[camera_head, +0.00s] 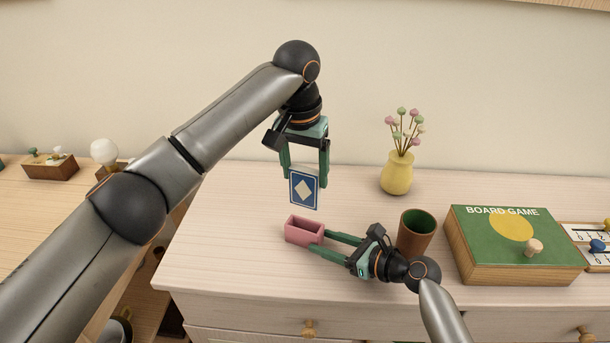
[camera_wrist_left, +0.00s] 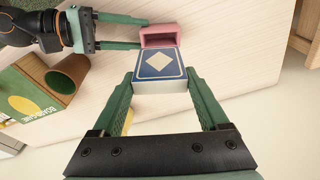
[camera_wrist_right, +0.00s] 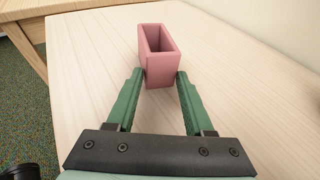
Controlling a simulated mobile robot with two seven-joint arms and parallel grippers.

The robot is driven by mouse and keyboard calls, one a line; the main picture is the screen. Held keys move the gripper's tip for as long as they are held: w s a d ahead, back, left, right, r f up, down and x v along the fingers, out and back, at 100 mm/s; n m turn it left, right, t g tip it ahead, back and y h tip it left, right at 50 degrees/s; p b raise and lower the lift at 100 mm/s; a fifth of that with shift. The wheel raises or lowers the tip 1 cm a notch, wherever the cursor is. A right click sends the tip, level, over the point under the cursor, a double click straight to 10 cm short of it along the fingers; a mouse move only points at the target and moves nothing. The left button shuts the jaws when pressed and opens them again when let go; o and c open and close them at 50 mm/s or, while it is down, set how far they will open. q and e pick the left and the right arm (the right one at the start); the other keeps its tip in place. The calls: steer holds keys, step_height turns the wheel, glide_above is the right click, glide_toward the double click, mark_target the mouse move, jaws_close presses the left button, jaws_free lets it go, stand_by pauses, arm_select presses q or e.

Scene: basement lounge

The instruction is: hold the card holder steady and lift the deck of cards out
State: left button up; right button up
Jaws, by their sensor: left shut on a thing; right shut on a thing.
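The deck of cards (camera_head: 304,189) is blue with a white diamond and hangs upright above the card holder. My left gripper (camera_head: 306,172) is shut on its upper end; the deck also shows between the fingers in the left wrist view (camera_wrist_left: 160,68). The card holder (camera_head: 303,234) is a pink open-topped box standing on the dresser top. My right gripper (camera_head: 318,241) is shut on the holder from the right side in the head view. In the right wrist view the holder (camera_wrist_right: 159,69) sits between the fingertips and looks empty. The deck is clear of it.
A brown cup (camera_head: 413,232) stands close to my right wrist. A yellow vase with flowers (camera_head: 396,174) is behind it. A board game box (camera_head: 510,243) lies at the right. The dresser top (camera_head: 210,240) is bare left of the holder.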

steer(key=o, duration=1.3)
steer(key=shift+o, duration=0.2)
steer(key=shift+s+d, duration=0.1)
